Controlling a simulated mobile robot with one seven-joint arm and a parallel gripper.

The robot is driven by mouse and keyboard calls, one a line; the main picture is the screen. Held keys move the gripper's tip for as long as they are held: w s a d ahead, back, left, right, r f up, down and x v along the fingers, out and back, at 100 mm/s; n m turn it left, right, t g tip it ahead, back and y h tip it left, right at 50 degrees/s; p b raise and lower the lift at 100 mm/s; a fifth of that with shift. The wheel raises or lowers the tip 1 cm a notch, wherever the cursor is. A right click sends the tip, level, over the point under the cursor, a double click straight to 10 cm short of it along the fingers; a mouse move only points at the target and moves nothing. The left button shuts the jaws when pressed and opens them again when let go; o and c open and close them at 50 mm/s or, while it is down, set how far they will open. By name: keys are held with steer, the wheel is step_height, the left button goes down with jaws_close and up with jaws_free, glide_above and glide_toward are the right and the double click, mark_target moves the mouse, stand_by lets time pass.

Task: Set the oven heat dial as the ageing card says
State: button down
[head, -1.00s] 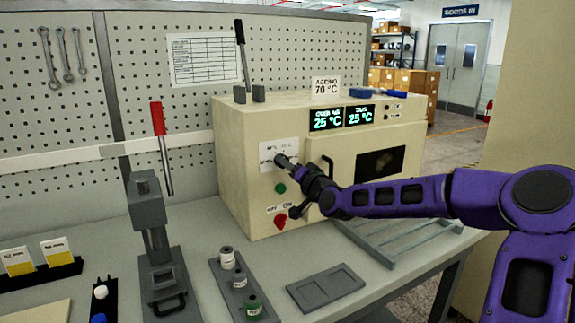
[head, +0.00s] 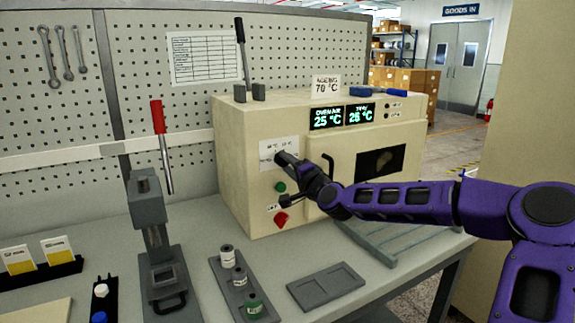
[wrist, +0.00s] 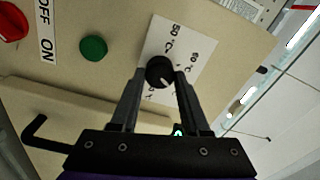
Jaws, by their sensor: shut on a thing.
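The cream oven (head: 235,140) stands on the bench. The ageing card (head: 326,85) on its top reads "AGEING 70 °C". The black heat dial (wrist: 160,71) sits on a white scale plate (wrist: 192,55); 50 °C and another mark are readable, the rest partly covered. In the head view my gripper (head: 290,162) covers the dial and part of the plate (head: 272,150). My gripper (wrist: 160,80) is shut on the dial, one finger on each side, in the wrist view. A white pointer line on the dial shows toward its lower right in that view.
The oven displays (head: 343,116) read 25 °C and 26 °C. A green button (wrist: 93,47) and a red on/off switch (wrist: 12,22) sit near the dial. The door handle (wrist: 38,128) is close to my gripper. A press (head: 150,215) stands left on the bench.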

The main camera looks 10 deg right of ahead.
stand_by(0.3)
steer(key=shift+c, duration=1.9)
jaws_free()
steer(key=v, duration=1.7)
steer(key=shift+s+p, duration=0.25)
steer(key=shift+p, duration=0.2)
